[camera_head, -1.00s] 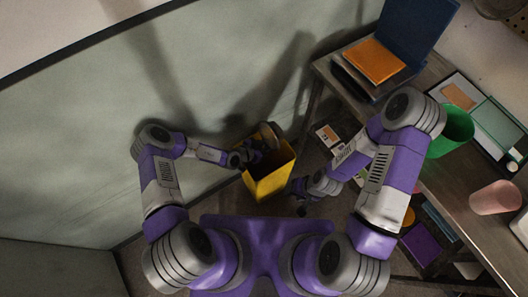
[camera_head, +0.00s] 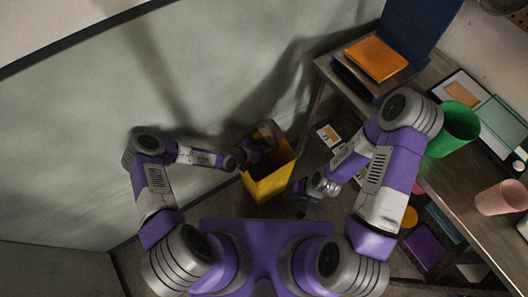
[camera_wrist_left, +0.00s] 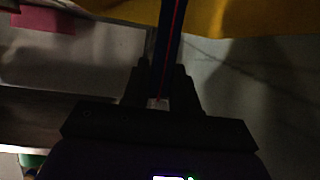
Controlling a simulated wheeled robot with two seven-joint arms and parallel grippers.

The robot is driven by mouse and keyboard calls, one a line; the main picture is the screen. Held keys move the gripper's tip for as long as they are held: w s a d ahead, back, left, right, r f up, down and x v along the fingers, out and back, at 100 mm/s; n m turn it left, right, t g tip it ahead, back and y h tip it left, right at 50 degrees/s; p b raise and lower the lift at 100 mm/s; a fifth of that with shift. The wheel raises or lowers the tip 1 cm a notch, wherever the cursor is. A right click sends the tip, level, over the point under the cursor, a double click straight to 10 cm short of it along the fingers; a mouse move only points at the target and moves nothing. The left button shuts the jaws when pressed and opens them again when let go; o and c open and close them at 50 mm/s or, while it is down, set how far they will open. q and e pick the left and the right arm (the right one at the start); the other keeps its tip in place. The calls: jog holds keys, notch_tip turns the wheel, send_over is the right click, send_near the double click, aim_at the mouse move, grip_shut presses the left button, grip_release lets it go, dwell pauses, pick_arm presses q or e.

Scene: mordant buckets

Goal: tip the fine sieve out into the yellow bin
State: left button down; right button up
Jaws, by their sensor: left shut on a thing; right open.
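The yellow bin (camera_head: 270,184) stands on the floor near the green-grey wall, in the middle of the head view. My left gripper (camera_head: 252,152) is at the bin's upper left rim. In the left wrist view its fingers (camera_wrist_left: 160,88) are shut on a narrow dark blue handle with a red line (camera_wrist_left: 168,42). The sieve (camera_head: 268,130), a small brownish-grey shape, shows at the bin's far rim. Its inside and contents are too dark to make out. Yellow of the bin (camera_wrist_left: 245,16) crosses the top of the wrist view. My right gripper (camera_head: 300,194) is open and empty, right of the bin.
A table (camera_head: 455,190) stands at the right with a green bucket (camera_head: 455,128), a pink cup (camera_head: 499,197) and an orange book (camera_head: 376,58). A shelf below holds several items. The wall (camera_head: 200,85) is close behind the bin.

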pick_arm(q)
jog(key=shift+r, duration=0.35)
jog(key=shift+r+t+h+b, duration=0.4)
jog(key=shift+r+h+b, duration=0.1)
jog(key=shift+r+b, duration=0.2)
jog(key=shift+w+d+r+b, duration=0.1)
jog(key=shift+r+b, duration=0.15)
jog(key=shift+b, duration=0.2)
